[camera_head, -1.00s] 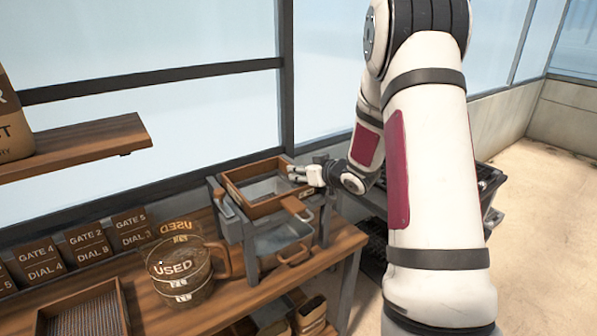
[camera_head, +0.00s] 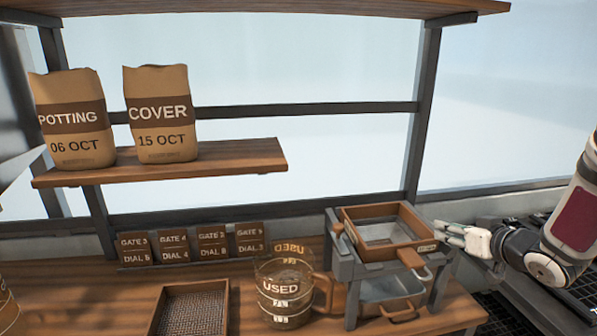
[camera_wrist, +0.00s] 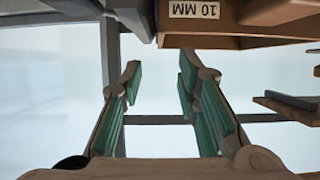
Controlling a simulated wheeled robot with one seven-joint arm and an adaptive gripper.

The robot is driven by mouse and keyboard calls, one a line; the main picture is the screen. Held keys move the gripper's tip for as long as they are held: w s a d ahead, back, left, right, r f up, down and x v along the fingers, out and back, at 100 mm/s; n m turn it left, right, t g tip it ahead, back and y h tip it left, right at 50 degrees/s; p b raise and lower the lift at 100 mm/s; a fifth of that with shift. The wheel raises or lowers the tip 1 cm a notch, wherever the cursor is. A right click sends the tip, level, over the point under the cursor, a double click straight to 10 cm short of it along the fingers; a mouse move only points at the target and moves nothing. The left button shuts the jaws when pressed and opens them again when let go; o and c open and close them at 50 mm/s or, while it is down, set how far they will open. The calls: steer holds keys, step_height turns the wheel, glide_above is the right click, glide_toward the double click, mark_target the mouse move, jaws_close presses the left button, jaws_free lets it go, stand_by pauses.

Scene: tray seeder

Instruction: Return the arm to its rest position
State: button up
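My gripper (camera_head: 447,233) is at the right in the head view, just right of the wooden sieve box (camera_head: 385,232) on its grey stand. In the wrist view my gripper (camera_wrist: 157,82) shows two green-padded fingers spread apart with nothing between them. The sieve's wooden frame with a "10 MM" label (camera_wrist: 195,10) is at the top of the wrist view, close to the fingertips. I cannot tell whether a finger touches it. My arm (camera_head: 570,225) reaches in from the right edge.
A grey stand (camera_head: 345,267) holds the sieve above a clear drawer (camera_head: 392,287). A jug marked USED (camera_head: 285,290), a mesh-bottomed tray (camera_head: 190,287) and gate cards (camera_head: 172,246) are on the bench. POTTING (camera_head: 73,118) and COVER (camera_head: 160,113) bags stand on a shelf (camera_head: 230,158).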

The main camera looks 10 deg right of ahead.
steer(key=s+a+r+m+g+h, duration=0.1)
steer(key=s+a+r+g+h, duration=0.15)
steer(key=a+r, duration=0.2)
steer(key=s+a+r+g+h, duration=0.1)
steer(key=s+a+r+h, duration=0.15)
steer(key=r, duration=0.35)
steer(key=s+a+g+y, duration=0.4)
steer(key=s+a, duration=1.3)
steer(key=s, duration=0.5)
steer(key=shift+a+f+n+g+y, duration=0.3)
steer(key=shift+a+f+g, duration=0.1)
steer(key=shift+g, duration=0.15)
steer(key=shift+c, duration=0.2)
